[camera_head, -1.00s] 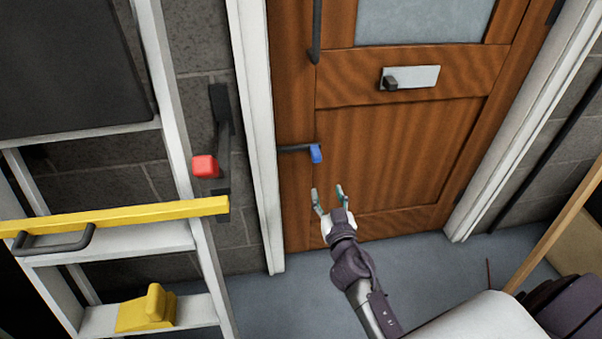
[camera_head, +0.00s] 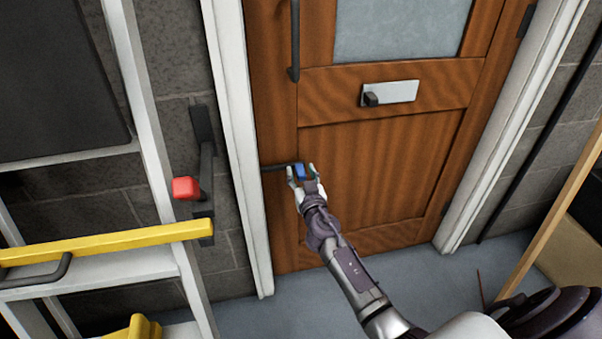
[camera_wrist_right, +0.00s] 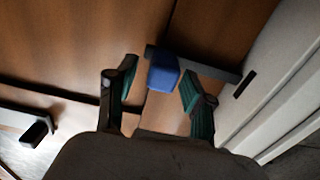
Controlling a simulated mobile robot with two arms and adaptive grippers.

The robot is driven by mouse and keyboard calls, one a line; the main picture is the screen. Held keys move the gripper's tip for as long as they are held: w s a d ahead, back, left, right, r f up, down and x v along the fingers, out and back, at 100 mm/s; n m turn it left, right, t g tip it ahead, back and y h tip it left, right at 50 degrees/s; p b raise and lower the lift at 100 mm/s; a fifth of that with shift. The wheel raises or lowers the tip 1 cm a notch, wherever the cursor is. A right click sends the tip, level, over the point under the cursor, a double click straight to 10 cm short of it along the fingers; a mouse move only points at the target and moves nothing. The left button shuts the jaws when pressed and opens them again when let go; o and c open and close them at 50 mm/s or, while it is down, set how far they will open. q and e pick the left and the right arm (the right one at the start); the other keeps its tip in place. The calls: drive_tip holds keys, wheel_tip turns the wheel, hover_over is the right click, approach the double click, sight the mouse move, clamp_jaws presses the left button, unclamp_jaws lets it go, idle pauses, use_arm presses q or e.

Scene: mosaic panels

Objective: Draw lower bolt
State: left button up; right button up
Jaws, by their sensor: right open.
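The lower bolt (camera_head: 275,167) is a dark bar lying across the left edge of the wooden door, with a blue knob (camera_head: 300,170) at its right end. My right gripper (camera_head: 300,172) is at the blue knob, its fingers on either side of it. In the right wrist view the blue knob (camera_wrist_right: 163,72) shows between and just beyond the two open fingertips (camera_wrist_right: 158,82). The dark bar runs from it toward the white frame. I cannot tell whether a finger touches the knob. My left gripper is not in view.
The brown door (camera_head: 390,180) has a silver plate with a dark knob (camera_head: 388,92) and a dark handle (camera_head: 295,40) above. A yellow bar (camera_head: 110,240) and a red-ended lever (camera_head: 186,188) are left of the white door frame (camera_head: 238,150). A wooden plank (camera_head: 550,215) leans at right.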

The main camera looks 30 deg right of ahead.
drive_tip(key=shift+w, duration=0.3)
clamp_jaws()
drive_tip(key=shift+s+d, duration=0.25)
drive_tip(key=shift+d, duration=0.8)
drive_tip(key=shift+s+d, duration=0.3)
drive_tip(key=shift+d, duration=0.75)
drive_tip(key=shift+s+d, duration=0.25)
drive_tip(key=shift+d, duration=0.8)
unclamp_jaws()
drive_tip(key=shift+s+d, duration=0.1)
drive_tip(key=shift+d, duration=0.05)
